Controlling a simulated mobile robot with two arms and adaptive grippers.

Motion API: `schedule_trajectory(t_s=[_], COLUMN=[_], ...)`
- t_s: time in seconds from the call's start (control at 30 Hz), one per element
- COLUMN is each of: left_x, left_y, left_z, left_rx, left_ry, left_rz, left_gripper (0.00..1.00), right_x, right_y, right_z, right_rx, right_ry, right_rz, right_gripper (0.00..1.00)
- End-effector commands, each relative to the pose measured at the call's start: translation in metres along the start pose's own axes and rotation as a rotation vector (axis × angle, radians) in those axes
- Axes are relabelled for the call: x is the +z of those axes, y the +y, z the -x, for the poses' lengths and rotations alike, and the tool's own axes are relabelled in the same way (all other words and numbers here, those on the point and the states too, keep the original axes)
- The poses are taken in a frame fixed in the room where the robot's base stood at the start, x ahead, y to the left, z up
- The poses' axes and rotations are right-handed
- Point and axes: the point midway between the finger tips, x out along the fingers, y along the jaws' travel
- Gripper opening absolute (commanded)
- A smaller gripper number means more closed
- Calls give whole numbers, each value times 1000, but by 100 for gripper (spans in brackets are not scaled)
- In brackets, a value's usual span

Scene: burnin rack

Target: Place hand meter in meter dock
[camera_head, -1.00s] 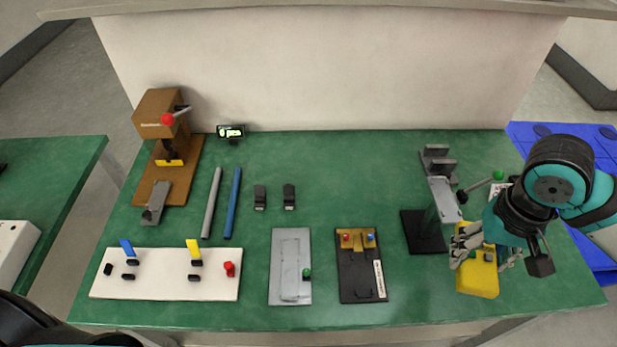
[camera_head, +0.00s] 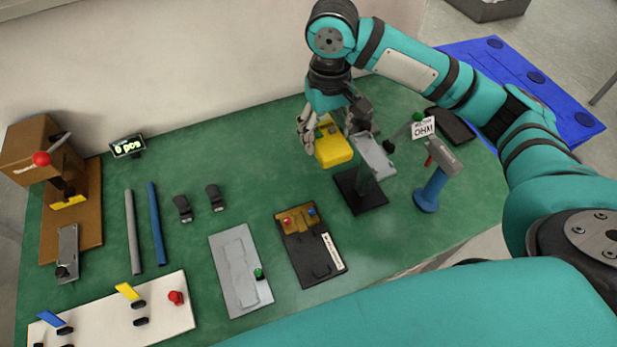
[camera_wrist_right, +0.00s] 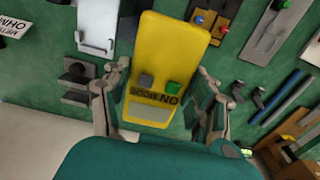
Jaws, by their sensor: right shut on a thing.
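The yellow hand meter (camera_head: 333,148) is in my right gripper (camera_head: 330,122), above the back right part of the green table. In the right wrist view the hand meter (camera_wrist_right: 172,45) sits between the two fingers of the gripper (camera_wrist_right: 164,85), with its printed face, a grey button and a green button showing. A grey bracket (camera_wrist_right: 82,85) with raised parts stands on the table beside the left finger in that view. It may be the meter dock, but no label on it shows. The hand meter is apart from it. My left gripper is out of view.
A black stand (camera_head: 362,200) with a raised grey plate (camera_head: 376,155) is close to the gripper. A blue post (camera_head: 430,192) and a white OHM sign (camera_head: 423,128) stand to the right. The back middle of the table (camera_head: 250,150) is clear.

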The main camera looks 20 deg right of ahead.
Motion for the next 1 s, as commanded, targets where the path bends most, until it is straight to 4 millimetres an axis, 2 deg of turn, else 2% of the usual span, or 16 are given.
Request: schedule_trajectory(t_s=[0.03,0.2,0.33,0.57,0.83,1.0], left_x=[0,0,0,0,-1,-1], left_y=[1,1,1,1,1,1], left_z=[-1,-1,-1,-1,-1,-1], left_rx=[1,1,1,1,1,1], left_ry=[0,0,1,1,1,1], left_rz=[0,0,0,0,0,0], left_gripper=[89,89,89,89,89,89], right_x=[1,2,1,1,1,0], right_y=[1,0,0,0,0,0], right_z=[-14,-60,-88,-109,-150,-157], right_rx=[2,2,1,0,1,0], right_ry=[-6,-5,-4,-1,-2,2], right_rz=[-2,0,-1,0,-1,0], right_gripper=[21,21,21,21,21,21])
